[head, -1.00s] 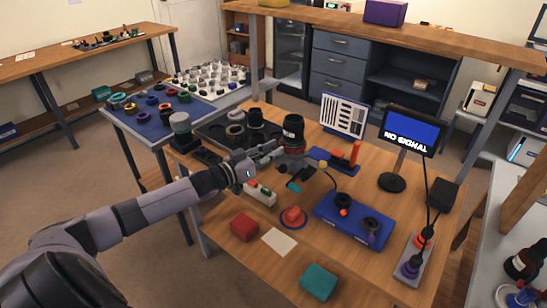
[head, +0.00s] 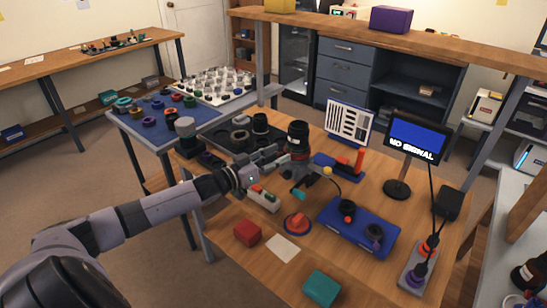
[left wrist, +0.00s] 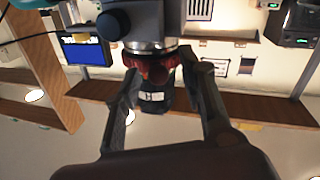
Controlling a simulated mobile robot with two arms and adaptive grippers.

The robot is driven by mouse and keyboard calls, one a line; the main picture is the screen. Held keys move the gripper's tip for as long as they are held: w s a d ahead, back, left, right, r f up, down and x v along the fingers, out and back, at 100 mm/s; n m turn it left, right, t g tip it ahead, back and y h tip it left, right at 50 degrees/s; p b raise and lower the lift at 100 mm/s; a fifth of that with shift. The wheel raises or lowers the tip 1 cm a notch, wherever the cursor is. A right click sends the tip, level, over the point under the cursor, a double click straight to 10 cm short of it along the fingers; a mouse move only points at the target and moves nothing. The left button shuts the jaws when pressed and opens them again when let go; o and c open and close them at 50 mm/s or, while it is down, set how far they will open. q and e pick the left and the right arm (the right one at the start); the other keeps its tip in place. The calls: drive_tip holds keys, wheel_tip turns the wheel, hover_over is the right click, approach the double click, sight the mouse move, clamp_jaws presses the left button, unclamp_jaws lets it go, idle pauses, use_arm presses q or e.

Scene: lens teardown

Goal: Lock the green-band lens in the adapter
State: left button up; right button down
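The green-band lens (head: 298,136) is a dark upright cylinder on the wooden bench in the head view. In the left wrist view, which is turned upside down, its dark body (left wrist: 154,97) meets a red ring-shaped part (left wrist: 150,64), apparently the adapter, on a grey mount (left wrist: 146,22). I cannot tell whether the lens is locked. My left gripper (head: 292,158) is beside the lens's lower part. In the left wrist view its fingers (left wrist: 160,78) are apart on either side of the lens and red part, with gaps visible. My right gripper is not in view.
A black tray (head: 213,139) with dark lens parts stands behind my left gripper. A blue fixture (head: 358,228), a red button (head: 297,223), a red box (head: 247,233) and a teal box (head: 321,288) lie in front. A monitor (head: 414,140) stands right.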

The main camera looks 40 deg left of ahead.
use_arm(q)
drive_tip(key=v, duration=1.2)
idle(0.6)
drive_tip(key=s+a+f+n+g+y, duration=0.1)
drive_tip(key=s+a+f+y, duration=0.15)
drive_tip(key=f, duration=0.65)
drive_tip(key=s+a+f+n+g+y, duration=0.1)
drive_tip(key=s+a+f+g+y, duration=0.15)
drive_tip(key=f, duration=0.55)
drive_tip(key=s+a+f+n+g+y, duration=0.15)
drive_tip(key=s+a+f, duration=0.25)
drive_tip(key=f, duration=0.5)
drive_tip(key=s+d+f+g+y, duration=0.1)
drive_tip(key=s+d+f+g, duration=0.1)
drive_tip(key=s+f, duration=0.7)
drive_tip(key=s+d+f+m+g, duration=0.15)
drive_tip(key=s+d+f, duration=0.25)
drive_tip(key=f, duration=0.4)
drive_tip(key=s+d+f+g, duration=0.3)
drive_tip(key=s+d+f, duration=0.2)
drive_tip(key=f, duration=0.2)
drive_tip(key=s+d+f+m+g+h, duration=0.1)
drive_tip(key=s+d+f+g, duration=0.1)
drive_tip(key=s+d+f, duration=0.2)
drive_tip(key=s+d+f+m+g+h, duration=0.1)
drive_tip(key=s+d+f, duration=0.4)
drive_tip(key=s+d, duration=0.6)
drive_tip(key=d+m+g, duration=0.1)
drive_tip(key=d, duration=0.2)
drive_tip(key=shift+g, duration=0.35)
